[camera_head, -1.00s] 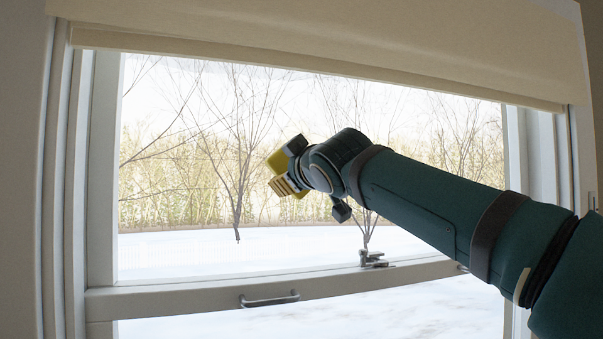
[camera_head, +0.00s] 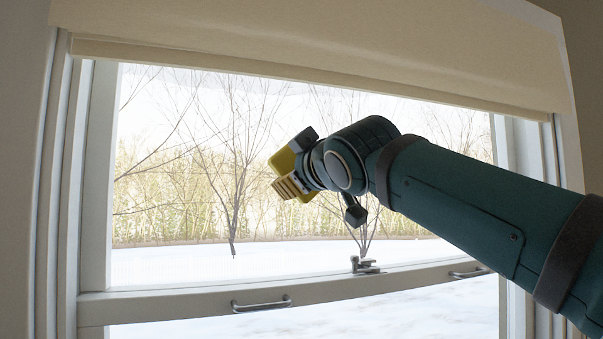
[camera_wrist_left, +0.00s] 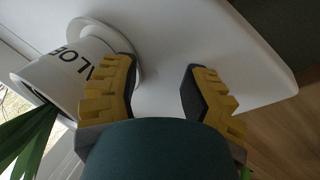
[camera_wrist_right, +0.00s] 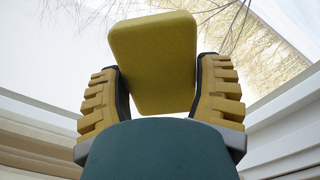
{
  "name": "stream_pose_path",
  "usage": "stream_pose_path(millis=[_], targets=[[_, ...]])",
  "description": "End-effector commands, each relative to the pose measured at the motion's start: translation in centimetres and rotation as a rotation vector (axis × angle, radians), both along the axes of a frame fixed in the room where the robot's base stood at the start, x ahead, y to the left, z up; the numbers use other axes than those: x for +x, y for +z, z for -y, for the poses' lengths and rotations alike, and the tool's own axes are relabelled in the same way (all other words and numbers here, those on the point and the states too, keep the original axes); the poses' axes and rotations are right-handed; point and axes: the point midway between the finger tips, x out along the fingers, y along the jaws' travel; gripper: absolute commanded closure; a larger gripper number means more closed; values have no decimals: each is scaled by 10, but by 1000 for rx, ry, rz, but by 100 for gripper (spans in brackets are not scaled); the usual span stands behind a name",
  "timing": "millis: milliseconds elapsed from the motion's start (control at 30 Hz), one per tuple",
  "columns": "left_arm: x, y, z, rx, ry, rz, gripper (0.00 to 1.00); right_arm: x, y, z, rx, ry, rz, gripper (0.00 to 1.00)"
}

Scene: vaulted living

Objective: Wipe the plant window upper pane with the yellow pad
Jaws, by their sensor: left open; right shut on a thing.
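The upper pane (camera_head: 200,130) of the window fills the middle of the head view, with bare trees and snow behind it. My right gripper (camera_head: 288,180) is in front of the pane, near its middle. The right wrist view shows that gripper (camera_wrist_right: 160,90) shut on the yellow pad (camera_wrist_right: 152,55), with a finger on each side. The pad also shows in the head view (camera_head: 284,161), partly hidden by the gripper. I cannot tell whether the pad touches the glass. My left gripper (camera_wrist_left: 160,85) is open and empty in the left wrist view.
A cream blind (camera_head: 320,45) hangs over the window top. The sash rail (camera_head: 190,306) below has a latch (camera_head: 364,265) and handles (camera_head: 261,304). In the left wrist view, a lettered white pot (camera_wrist_left: 70,75) with green leaves (camera_wrist_left: 25,140) stands beside my left gripper on a white surface (camera_wrist_left: 235,60).

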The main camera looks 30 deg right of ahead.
Motion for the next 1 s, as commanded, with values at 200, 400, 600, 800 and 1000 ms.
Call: stream_pose_path(millis=[200, 400, 600, 800, 1000], targets=[[-4, -13, -3, 3, 9, -25, 53, 0, -5, 0, 0, -1, -1, 66], [-4, -15, -3, 3, 10, -23, 53, -5, -6, -1, 0, -1, 1, 66], [-3, -20, -3, 2, 9, -19, 53, -21, -7, -6, 0, 1, 1, 66], [-3, -22, -2, 3, 7, -17, 53, -30, -7, -7, 0, -1, -1, 66], [-3, -22, -2, 1, 7, -18, 53, -29, -8, -7, 0, -1, -1, 66]])
